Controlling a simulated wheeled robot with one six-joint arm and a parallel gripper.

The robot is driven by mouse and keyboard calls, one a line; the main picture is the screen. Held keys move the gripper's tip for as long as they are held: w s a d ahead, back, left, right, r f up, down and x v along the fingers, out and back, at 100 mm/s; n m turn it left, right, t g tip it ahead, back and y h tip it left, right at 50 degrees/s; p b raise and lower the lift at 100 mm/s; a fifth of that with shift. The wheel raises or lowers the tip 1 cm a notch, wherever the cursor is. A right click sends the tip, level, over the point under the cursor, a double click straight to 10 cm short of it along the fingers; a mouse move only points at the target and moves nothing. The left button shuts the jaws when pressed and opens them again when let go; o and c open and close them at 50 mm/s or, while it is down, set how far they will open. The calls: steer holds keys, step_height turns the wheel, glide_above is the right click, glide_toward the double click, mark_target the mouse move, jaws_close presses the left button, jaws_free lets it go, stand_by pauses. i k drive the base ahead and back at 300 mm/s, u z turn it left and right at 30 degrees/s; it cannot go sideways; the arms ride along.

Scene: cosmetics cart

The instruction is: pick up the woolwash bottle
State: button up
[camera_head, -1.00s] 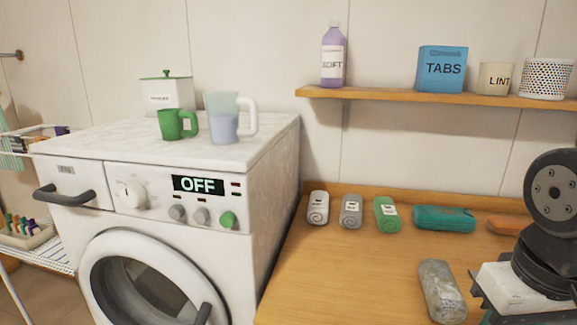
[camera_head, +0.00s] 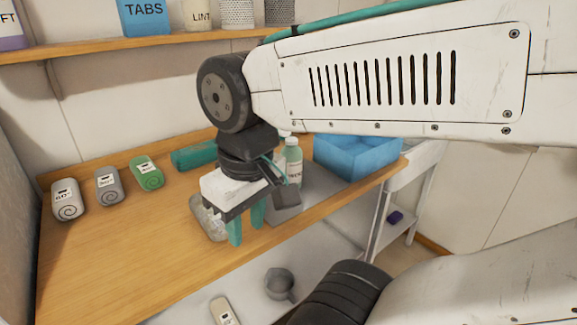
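No label in view can be read as woolwash. An upright pale green bottle with a white label (camera_head: 293,160) stands on the counter behind my gripper, partly hidden by it; its label is too small to read. A purple bottle (camera_head: 10,32), cut off by the left edge, stands on the wall shelf with only "FT" showing. A cream item with a dark label (camera_head: 223,312) lies low at the bottom edge and could be another bottle. My gripper (camera_head: 247,236) points down by the counter's front edge, its two teal fingers apart with nothing seen between them.
A crumpled clear-grey item (camera_head: 207,218) lies beside my gripper. White (camera_head: 66,199), grey (camera_head: 109,186) and green (camera_head: 148,172) rolls lie at left. A blue bin (camera_head: 352,156) sits at right, a grey pot (camera_head: 280,283) below. The counter (camera_head: 130,240) is clear at front left.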

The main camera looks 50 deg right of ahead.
mark_target(293, 154)
steer(key=z, duration=0.9)
steer(key=k, duration=0.65)
steer(key=z, duration=1.05)
steer(key=i, duration=0.5)
